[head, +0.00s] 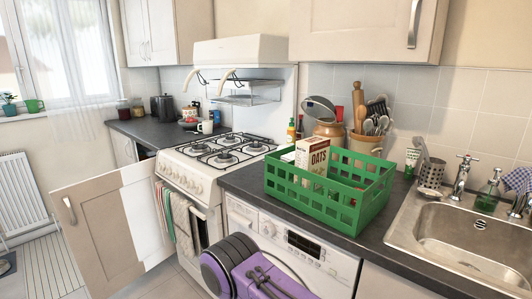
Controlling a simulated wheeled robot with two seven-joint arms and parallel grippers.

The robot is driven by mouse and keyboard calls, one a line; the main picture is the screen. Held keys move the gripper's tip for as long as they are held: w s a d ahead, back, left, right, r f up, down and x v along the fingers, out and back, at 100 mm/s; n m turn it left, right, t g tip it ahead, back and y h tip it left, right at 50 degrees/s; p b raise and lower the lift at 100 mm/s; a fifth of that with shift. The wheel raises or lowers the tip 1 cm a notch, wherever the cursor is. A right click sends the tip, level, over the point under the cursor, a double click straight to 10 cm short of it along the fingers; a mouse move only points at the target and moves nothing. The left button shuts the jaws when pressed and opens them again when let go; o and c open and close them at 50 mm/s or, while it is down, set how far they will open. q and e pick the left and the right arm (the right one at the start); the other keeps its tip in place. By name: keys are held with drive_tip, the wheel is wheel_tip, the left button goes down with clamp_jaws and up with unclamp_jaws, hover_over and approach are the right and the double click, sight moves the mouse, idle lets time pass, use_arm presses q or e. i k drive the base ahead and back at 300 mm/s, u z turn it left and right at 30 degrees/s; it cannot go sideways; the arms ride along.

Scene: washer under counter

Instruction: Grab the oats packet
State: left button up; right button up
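The oats packet (315,153) is a small upright box, white and brown with "OATS" on its front. It stands inside the green plastic crate (305,207), towards its back left, and its top rises above the rim. The crate's side hides its lower part. The crate sits on the dark counter above the washer.
A steel sink (468,235) lies right of the crate, a gas stove (222,150) left. Jars and utensils (365,130) stand behind. A cupboard door (105,230) hangs open at left.

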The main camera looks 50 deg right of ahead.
sight(311, 155)
drive_tip(key=i, duration=1.65)
drive_tip(key=z, duration=1.8)
